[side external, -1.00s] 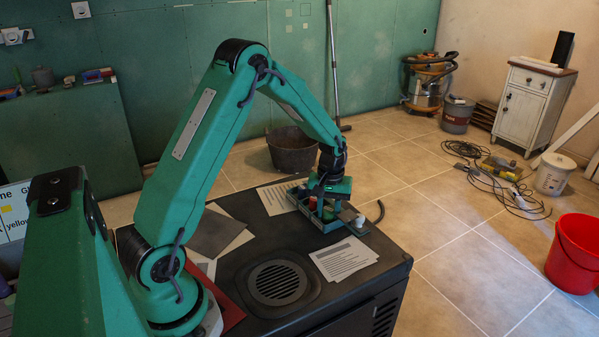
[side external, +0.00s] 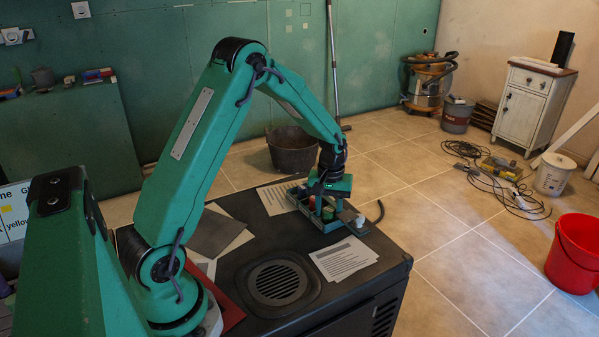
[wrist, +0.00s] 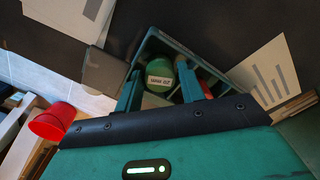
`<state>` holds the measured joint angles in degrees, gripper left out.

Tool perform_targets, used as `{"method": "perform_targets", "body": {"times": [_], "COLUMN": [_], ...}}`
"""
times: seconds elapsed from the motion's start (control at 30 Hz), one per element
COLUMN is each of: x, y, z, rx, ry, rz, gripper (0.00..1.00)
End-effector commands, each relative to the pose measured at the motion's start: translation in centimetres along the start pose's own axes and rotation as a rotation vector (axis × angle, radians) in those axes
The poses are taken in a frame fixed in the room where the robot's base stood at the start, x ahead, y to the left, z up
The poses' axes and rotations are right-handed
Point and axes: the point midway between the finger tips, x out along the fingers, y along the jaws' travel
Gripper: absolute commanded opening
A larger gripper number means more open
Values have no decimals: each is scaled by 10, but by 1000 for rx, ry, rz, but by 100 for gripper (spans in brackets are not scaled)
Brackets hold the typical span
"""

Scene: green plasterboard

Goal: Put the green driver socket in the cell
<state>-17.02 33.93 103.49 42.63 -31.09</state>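The green driver socket (wrist: 160,72), with a white label, stands in a compartment of the green divided tray (wrist: 205,64) in the wrist view. My gripper (wrist: 159,88) is over the tray with one finger on each side of the socket, and gaps show between the fingers and it. The gripper looks open. In the side external view my gripper (side external: 328,200) is just above the tray (side external: 297,202) and hides much of its inside.
A red piece (wrist: 207,88) sits in the tray beside the right finger. A grey box-like thing (side external: 351,218) stands at the tray's right end. Printed sheets (side external: 343,259) lie on the black worktop, around a round grille (side external: 279,283). A red bucket (side external: 577,255) is on the floor.

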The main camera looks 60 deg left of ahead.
Motion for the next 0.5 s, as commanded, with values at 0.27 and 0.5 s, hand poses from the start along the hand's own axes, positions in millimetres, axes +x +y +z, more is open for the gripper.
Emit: {"method": "perform_targets", "body": {"times": [0.27, 0.5], "x": [-38, -77], "y": [0, 0], "z": [-1, -1], "rx": [0, 0], "ry": [4, 4], "rz": [3, 3], "gripper": [39, 39]}}
